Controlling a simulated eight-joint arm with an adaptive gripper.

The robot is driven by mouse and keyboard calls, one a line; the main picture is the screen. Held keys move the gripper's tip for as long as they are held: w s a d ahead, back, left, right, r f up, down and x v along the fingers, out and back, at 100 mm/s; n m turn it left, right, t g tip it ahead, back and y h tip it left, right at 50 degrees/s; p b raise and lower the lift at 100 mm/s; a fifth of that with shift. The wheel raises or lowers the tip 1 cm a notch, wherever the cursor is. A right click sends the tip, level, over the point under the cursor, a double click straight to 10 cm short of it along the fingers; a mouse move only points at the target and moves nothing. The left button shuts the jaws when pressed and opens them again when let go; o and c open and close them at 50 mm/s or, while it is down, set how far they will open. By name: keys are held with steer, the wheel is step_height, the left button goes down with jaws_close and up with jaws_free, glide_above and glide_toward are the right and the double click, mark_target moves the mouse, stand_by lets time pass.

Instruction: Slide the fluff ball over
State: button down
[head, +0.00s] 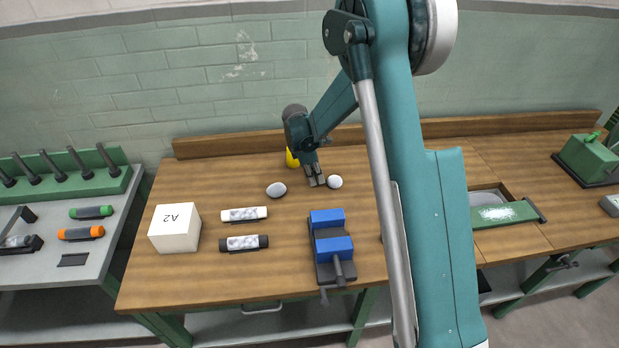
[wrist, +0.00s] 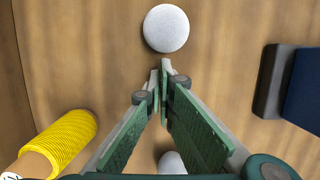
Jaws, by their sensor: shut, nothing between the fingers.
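Two pale round things lie on the wooden bench, and I cannot tell for sure which is the fluff ball. A white ball (head: 335,182) is just right of my gripper (head: 315,181); in the wrist view this white ball (wrist: 167,28) sits just beyond the fingertips. A greyer, oval-looking ball (head: 276,190) lies to the left; a pale ball (wrist: 172,162) is partly hidden behind the fingers in the wrist view. My gripper (wrist: 166,72) is shut and empty, low over the bench between the two, with a small gap to the white ball.
A yellow ribbed spool (wrist: 68,138) stands behind my gripper. A blue vise (head: 331,236) is in front. Two pale cylinders (head: 244,214) (head: 243,243) and a white box (head: 174,228) marked A2 are to the left. A tray (head: 487,197) and green brush lie at right.

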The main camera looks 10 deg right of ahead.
mark_target(366, 181)
steer(key=shift+d, duration=0.55)
steer(key=d+b, duration=0.4)
steer(key=d, duration=1.6)
steer(key=shift+d+b, duration=0.15)
steer(key=shift+b, duration=0.15)
steer(key=shift+a, duration=0.8)
steer(key=shift+a+b, duration=0.35)
steer(key=shift+a, duration=0.8)
steer(key=p+v, duration=0.1)
steer(key=v, duration=0.9)
